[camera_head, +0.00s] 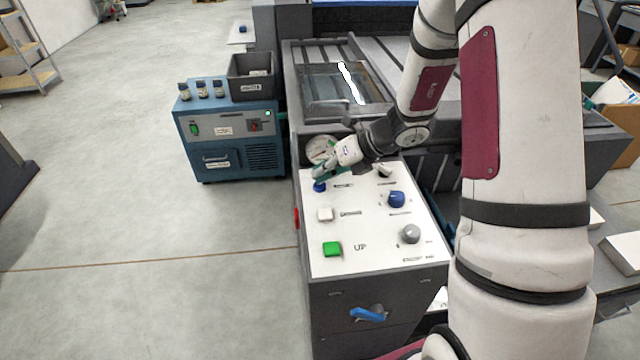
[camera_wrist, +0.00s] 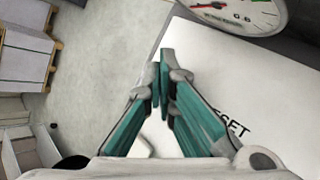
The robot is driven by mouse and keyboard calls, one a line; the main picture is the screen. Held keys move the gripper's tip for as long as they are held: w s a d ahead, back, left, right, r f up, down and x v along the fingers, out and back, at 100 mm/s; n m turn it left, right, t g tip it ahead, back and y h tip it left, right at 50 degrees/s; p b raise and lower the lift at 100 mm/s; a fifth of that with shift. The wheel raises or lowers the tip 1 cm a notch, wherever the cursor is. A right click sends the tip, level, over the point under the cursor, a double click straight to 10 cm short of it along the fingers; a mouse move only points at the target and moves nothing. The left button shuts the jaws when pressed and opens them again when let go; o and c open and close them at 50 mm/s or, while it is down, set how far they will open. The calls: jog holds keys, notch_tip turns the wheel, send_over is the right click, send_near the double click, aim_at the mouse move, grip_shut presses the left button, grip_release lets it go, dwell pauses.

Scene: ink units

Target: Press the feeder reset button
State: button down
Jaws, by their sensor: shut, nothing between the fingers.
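A white control panel (camera_head: 375,232) tops a grey console and carries several buttons and knobs. A blue button (camera_head: 319,186) sits at its far left corner, with a small dark label to its right. My gripper (camera_head: 320,172) is right at this button, its teal fingers just behind and above it; I cannot tell whether they touch. In the wrist view my shut, empty fingertips (camera_wrist: 161,72) point over the panel's edge (camera_wrist: 178,30). A label (camera_wrist: 237,126), partly hidden by a finger, shows the letters "SET". The button is hidden in that view.
A white button (camera_head: 325,214), a green button (camera_head: 332,249), a blue knob (camera_head: 396,199) and a grey knob (camera_head: 410,234) share the panel. A round gauge (camera_head: 320,149) stands behind its far edge. A blue cabinet (camera_head: 228,138) is at left; open floor lies before it.

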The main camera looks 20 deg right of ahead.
jog(key=shift+r, duration=0.55)
jog(key=shift+p, duration=0.3)
jog(key=shift+r+p, duration=1.65)
jog(key=shift+r, duration=0.85)
